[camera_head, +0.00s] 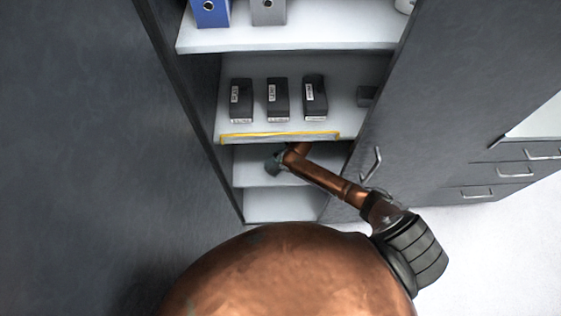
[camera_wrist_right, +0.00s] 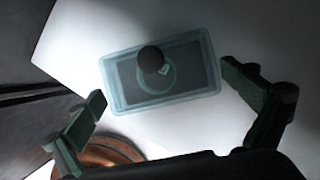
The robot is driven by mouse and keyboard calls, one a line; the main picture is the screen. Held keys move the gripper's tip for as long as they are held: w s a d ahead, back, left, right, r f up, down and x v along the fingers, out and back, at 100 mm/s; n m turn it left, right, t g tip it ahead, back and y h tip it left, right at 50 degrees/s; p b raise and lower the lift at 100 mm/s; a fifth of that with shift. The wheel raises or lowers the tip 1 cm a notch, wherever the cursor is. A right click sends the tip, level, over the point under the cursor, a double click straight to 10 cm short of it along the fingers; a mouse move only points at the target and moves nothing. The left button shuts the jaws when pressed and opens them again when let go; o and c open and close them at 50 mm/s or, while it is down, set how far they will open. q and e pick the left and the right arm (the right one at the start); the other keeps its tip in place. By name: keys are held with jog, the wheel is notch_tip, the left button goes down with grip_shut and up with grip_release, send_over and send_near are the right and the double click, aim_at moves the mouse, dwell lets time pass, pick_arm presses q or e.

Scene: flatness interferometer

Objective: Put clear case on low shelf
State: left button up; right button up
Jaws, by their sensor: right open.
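The clear case (camera_wrist_right: 208,62) is a pale blue see-through box with a dark inside and a round black knob on top. It rests on a white shelf surface (camera_wrist_right: 90,40) in the right wrist view. In the head view my right arm reaches into the lower part of the cabinet, to the low shelf (camera_head: 250,168). The gripper end (camera_head: 275,162) is partly hidden there, and the case cannot be made out. My left gripper is not in view.
Above, a shelf edged with a yellow strip (camera_head: 280,135) holds three black boxes (camera_head: 278,98). A higher shelf holds a blue binder (camera_head: 210,12) and a grey binder (camera_head: 268,10). A bottom shelf (camera_head: 280,206) looks empty. A door with a handle (camera_head: 371,163) stands right of my arm.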

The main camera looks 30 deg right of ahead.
jog(key=p+v, duration=0.2)
jog(key=v, duration=0.1)
jog(key=shift+w+r, duration=0.1)
jog(key=shift+r, duration=0.15)
jog(key=s+d+p, duration=0.1)
jog(key=s+p, duration=0.1)
jog(key=s, duration=0.1)
jog(key=s+d+p, duration=0.1)
jog(key=s+p, duration=0.1)
jog(key=s, duration=0.2)
jog(key=s+d+p, duration=0.1)
jog(key=s, duration=0.2)
jog(key=shift+s+d+f+p, duration=0.25)
jog(key=shift+s+d+p, duration=0.1)
jog(key=shift+d+p, duration=0.05)
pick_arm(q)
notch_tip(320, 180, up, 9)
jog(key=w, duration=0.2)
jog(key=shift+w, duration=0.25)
pick_arm(e)
jog(key=shift+s+d+f, duration=0.1)
jog(key=shift+s+f, duration=0.05)
jog(key=shift+s, duration=0.25)
